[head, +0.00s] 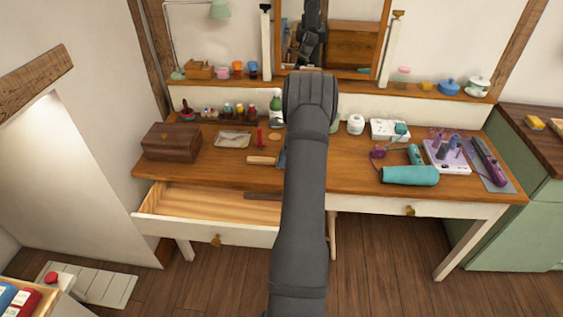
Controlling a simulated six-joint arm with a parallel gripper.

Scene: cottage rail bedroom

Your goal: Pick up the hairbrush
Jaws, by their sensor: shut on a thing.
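An object with a light wooden handle (262,160) shows at the middle of the dresser top (345,182), left of my arm. A dark grey-blue part meets its right end, and my arm hides the rest; it may be the hairbrush, but I cannot be sure. A brown bar-like item (262,196) lies at the right of the open drawer, partly behind my arm. My arm rises through the middle of the head view, and my gripper is hidden behind it. I cannot see what it holds.
The left drawer (180,232) stands open. A wooden box (172,142), a tray (233,139) and a red candle-like item (260,137) are on the left. A teal hairdryer (410,175) and a purple styling tool (487,160) lie right. A mirror (352,47) stands behind.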

